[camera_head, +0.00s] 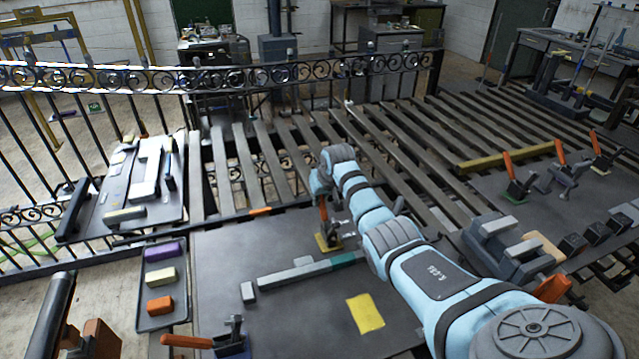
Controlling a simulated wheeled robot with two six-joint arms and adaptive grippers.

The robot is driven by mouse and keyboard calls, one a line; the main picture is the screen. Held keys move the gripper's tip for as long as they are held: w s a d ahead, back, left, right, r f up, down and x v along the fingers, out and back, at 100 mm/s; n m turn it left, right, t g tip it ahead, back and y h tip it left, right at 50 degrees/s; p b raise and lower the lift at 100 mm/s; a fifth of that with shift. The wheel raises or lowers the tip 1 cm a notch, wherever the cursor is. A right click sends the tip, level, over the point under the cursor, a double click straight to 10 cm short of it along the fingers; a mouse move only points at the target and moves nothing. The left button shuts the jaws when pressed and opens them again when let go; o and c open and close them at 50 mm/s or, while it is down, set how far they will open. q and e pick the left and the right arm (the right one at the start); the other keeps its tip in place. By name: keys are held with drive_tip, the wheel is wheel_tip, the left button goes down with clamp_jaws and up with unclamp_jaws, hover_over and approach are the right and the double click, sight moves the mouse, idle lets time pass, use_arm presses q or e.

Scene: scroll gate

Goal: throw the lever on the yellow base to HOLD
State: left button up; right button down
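The lever with the yellow base (327,243) stands on the dark tabletop near its far edge. Its orange handle (323,210) points up, close to the end of my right arm. White markings show beside the base, too small to read. My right gripper (322,192) is at the handle; its fingers are largely hidden by the wrist, and I cannot tell whether they touch or grip it. My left gripper is not in view.
A lever on a blue base (232,340) with its orange handle lying left is at the front. A grey bar (295,272) and a yellow patch (365,313) lie on the tabletop. A tray (141,290) with coloured blocks is left. Slatted metalwork (400,160) lies behind.

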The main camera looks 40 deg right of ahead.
sight(321, 199)
drive_tip(key=t+p, duration=0.1)
drive_tip(key=p, duration=0.1)
drive_tip(key=s+r+p, duration=0.1)
drive_tip(key=p, duration=0.1)
drive_tip(key=shift+s+a+r+t+h, duration=0.15)
drive_tip(key=shift+s+a+t+h, duration=0.15)
drive_tip(key=shift+t, duration=0.1)
drive_tip(key=shift+s+t, duration=0.45)
drive_tip(key=shift+t, duration=0.25)
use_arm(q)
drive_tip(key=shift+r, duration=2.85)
use_arm(e)
drive_tip(key=shift+s+a+r+t+h, duration=0.1)
drive_tip(key=shift+s+a+t+h, duration=0.15)
drive_tip(key=shift+s+t, duration=0.2)
drive_tip(key=shift+s+a+r+t+h, duration=0.1)
drive_tip(key=shift+s+t+h, duration=0.2)
drive_tip(key=shift+t, duration=0.25)
drive_tip(key=shift+s, duration=0.1)
drive_tip(key=c, duration=1.6)
unclamp_jaws()
drive_tip(key=shift+o, duration=0.2)
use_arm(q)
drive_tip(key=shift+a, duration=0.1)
